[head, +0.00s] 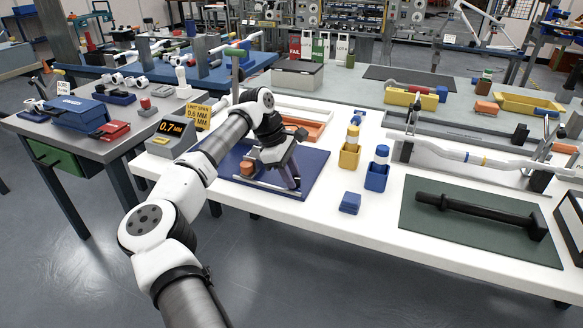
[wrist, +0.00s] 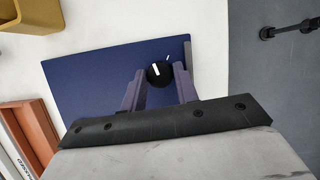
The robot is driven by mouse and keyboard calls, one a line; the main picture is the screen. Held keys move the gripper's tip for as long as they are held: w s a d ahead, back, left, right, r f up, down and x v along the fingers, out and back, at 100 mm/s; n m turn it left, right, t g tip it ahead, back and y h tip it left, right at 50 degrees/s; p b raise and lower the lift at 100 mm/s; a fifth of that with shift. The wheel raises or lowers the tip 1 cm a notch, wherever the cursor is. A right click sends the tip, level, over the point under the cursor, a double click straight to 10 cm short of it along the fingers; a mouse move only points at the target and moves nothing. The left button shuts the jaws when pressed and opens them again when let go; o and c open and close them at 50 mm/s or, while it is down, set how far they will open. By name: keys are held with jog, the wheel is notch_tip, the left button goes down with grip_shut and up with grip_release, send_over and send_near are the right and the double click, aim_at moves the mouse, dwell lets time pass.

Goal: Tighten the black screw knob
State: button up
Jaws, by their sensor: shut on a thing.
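The black screw knob (wrist: 154,78) shows in the wrist view as a round black disc with a white pointer line. It sits in front of a dark blue mat (wrist: 85,80), with a small pale tick mark just above its right side. My gripper (wrist: 160,84) has one finger on each side of the knob and is shut on it. In the head view my gripper (head: 290,183) reaches down onto the right part of the blue mat (head: 316,160), and the knob is hidden there.
A gauge display (head: 172,128) reading 0.7 and a yellow "limit" sign (head: 199,115) stand left of the mat. An orange tray (head: 312,131) lies behind it. Yellow (head: 349,155) and blue (head: 376,178) holders and a blue block (head: 350,203) stand to the right.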

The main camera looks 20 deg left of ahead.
jog(key=m+g+p, duration=0.1)
jog(key=m, duration=0.1)
jog(key=m+g+p, duration=0.1)
jog(key=m, duration=0.1)
jog(key=shift+w+r+m, duration=0.15)
jog(key=shift+m, duration=0.15)
jog(key=shift+w+m+g+y+p, duration=0.15)
jog(key=shift+m+g+p, duration=0.35)
jog(key=shift+m, duration=0.6)
jog(key=shift+s+m+g+y+p, duration=0.1)
jog(key=shift+m+g+y+p, duration=0.35)
jog(key=shift+m, duration=0.65)
jog(key=o, duration=1)
jog(key=shift+f, duration=0.2)
jog(key=shift+r, duration=0.1)
